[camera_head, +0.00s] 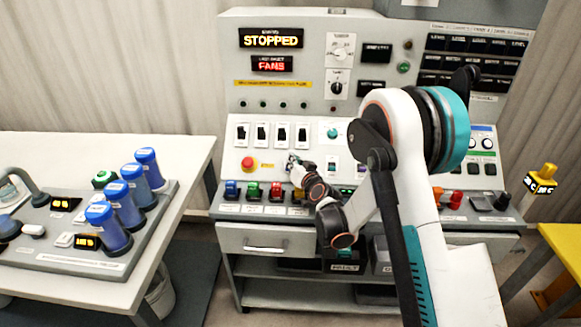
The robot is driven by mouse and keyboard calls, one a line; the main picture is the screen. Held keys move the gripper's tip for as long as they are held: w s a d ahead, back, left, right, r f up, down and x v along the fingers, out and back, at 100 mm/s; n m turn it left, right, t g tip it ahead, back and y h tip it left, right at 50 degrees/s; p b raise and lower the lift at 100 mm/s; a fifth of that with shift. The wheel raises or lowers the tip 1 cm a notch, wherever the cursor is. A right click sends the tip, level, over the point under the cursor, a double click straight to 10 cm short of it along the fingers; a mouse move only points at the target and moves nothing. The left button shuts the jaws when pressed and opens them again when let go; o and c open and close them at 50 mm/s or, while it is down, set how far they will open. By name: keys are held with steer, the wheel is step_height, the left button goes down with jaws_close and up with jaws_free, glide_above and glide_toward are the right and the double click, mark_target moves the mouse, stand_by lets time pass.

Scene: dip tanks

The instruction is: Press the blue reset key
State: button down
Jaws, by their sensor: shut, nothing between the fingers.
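The control console (262,117) stands in the middle of the view, with the display STOPPED (271,39) lit above the red-lettered display FANS (271,64). A blue control (232,188) sits at the left end of the lower row; its label is too small to read, so I cannot tell whether it is the reset key. My gripper (293,160) is shut and empty in front of the panel, right of the red mushroom button (248,163). I cannot tell if it touches the panel. My arm hides part of the console's right half.
Green (253,190) and red (277,191) controls stand beside the blue one. Several black rocker switches (281,133) are just above my gripper. A white table (168,150) with blue cylinders (128,204) is at left. A yellow table (563,245) is at right.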

steer(key=shift+f, duration=0.1)
stand_by(0.7)
steer(key=shift+w+f, duration=0.25)
stand_by(0.5)
steer(key=shift+w+d+f, duration=0.1)
steer(key=shift+f, duration=0.2)
stand_by(1.2)
steer(key=shift+s+r, duration=0.2)
steer(key=shift+r, duration=0.05)
stand_by(0.5)
steer(key=shift+s+r+p, duration=0.35)
steer(key=shift+s+r, duration=0.35)
steer(key=shift+r, duration=0.25)
steer(key=shift+s+r+p, duration=0.35)
steer(key=shift+s+r, duration=0.3)
steer(key=shift+r, duration=0.25)
